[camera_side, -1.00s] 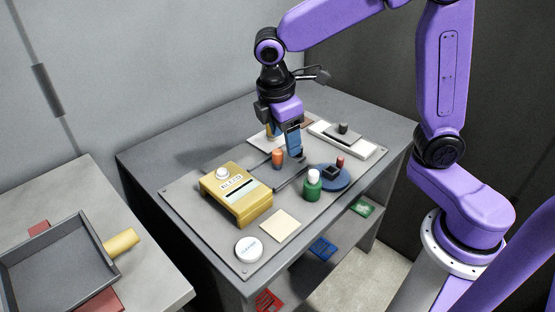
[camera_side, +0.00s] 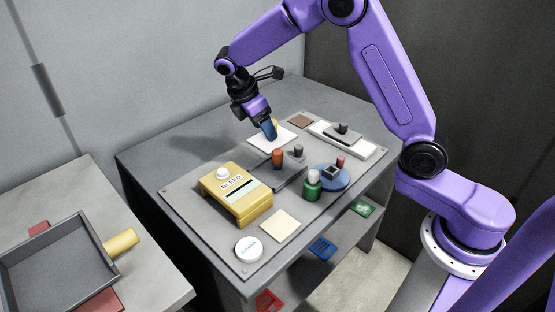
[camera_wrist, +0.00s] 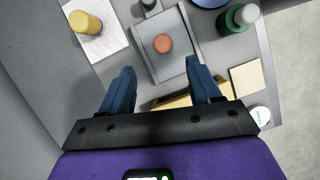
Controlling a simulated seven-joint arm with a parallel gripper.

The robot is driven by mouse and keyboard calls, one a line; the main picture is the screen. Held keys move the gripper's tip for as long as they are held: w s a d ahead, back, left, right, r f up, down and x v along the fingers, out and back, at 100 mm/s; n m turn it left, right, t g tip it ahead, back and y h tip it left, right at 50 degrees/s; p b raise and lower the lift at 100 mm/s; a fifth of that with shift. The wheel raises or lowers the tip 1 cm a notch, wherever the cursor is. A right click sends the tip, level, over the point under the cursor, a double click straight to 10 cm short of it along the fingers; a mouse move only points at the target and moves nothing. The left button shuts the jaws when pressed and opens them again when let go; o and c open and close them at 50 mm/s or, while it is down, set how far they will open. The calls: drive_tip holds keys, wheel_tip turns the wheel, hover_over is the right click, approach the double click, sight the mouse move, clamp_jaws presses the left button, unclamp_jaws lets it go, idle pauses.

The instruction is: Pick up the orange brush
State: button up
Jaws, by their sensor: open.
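The orange brush (camera_side: 278,158) stands upright on a grey tray (camera_side: 291,175) near the middle of the work board. In the wrist view it shows from above as an orange round top (camera_wrist: 162,43), with the grey tray's rim around it. My gripper (camera_side: 270,132) is open and empty, above and behind the brush in the side view. In the wrist view, the two blue fingers of my gripper (camera_wrist: 160,78) are spread apart, and the brush lies beyond their tips, roughly in line with the gap.
A yellow cylinder (camera_wrist: 85,22) stands on a white pad (camera_wrist: 108,40) near my gripper. A black peg (camera_side: 297,150) stands close beside the brush. A yellow box (camera_side: 237,198), a green bottle (camera_side: 312,187) and a blue disc (camera_side: 339,181) are nearby.

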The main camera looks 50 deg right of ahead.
sight(277, 151)
drive_tip(key=x, duration=0.8)
drive_tip(key=shift+x, duration=2.6)
drive_tip(key=shift+s+a, duration=0.1)
drive_tip(key=shift+s, duration=0.05)
drive_tip(key=c, duration=1.1)
